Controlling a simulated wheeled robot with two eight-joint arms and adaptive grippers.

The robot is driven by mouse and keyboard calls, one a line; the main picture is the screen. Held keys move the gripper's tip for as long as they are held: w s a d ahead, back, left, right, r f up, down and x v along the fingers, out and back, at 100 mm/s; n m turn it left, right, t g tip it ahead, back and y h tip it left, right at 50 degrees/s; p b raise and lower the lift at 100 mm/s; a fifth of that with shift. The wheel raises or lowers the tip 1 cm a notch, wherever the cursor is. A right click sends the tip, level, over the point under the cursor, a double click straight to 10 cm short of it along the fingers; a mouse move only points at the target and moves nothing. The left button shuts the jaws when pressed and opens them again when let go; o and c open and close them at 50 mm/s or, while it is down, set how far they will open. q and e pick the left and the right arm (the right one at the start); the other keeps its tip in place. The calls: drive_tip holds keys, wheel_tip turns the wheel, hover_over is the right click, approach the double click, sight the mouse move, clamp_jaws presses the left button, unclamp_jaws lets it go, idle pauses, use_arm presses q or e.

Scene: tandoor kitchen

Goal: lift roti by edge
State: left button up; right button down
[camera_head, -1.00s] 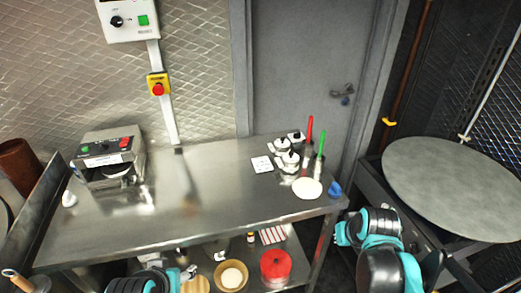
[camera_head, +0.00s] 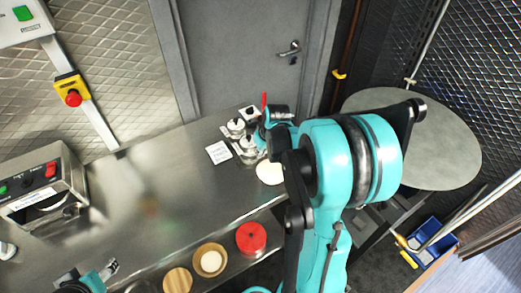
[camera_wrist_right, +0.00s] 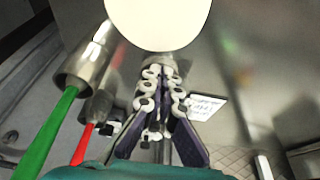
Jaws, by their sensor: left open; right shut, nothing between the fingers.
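The roti (camera_head: 270,172) is a pale, round, flat disc at the right end of the steel table (camera_head: 165,185). In the right wrist view the roti (camera_wrist_right: 158,20) fills the top middle, its upper part cut off. My right gripper (camera_wrist_right: 162,68) is shut and empty, its fingertips close to the roti's near edge; I cannot tell whether they touch it. In the head view my right arm hides much of that gripper and covers the area beside the roti. My left gripper (camera_head: 110,268) is open at the table's front edge, lower left, far from the roti.
Lidded pots (camera_head: 238,127), a white card (camera_head: 218,152) and a metal cup (camera_wrist_right: 85,70) with a green-handled tool (camera_wrist_right: 50,125) stand near the roti. A red container (camera_head: 250,238) and a bowl (camera_head: 210,272) are below. A round grey top (camera_head: 430,145) is at right.

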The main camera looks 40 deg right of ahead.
sight(269, 174)
drive_tip(key=shift+b+x, duration=0.5)
drive_tip(key=shift+x, duration=1.45)
drive_tip(key=s, duration=0.5)
drive_tip(key=s+a, duration=0.1)
drive_tip(key=s, duration=0.2)
drive_tip(key=shift+w, duration=0.1)
drive_tip(key=shift+r, duration=0.1)
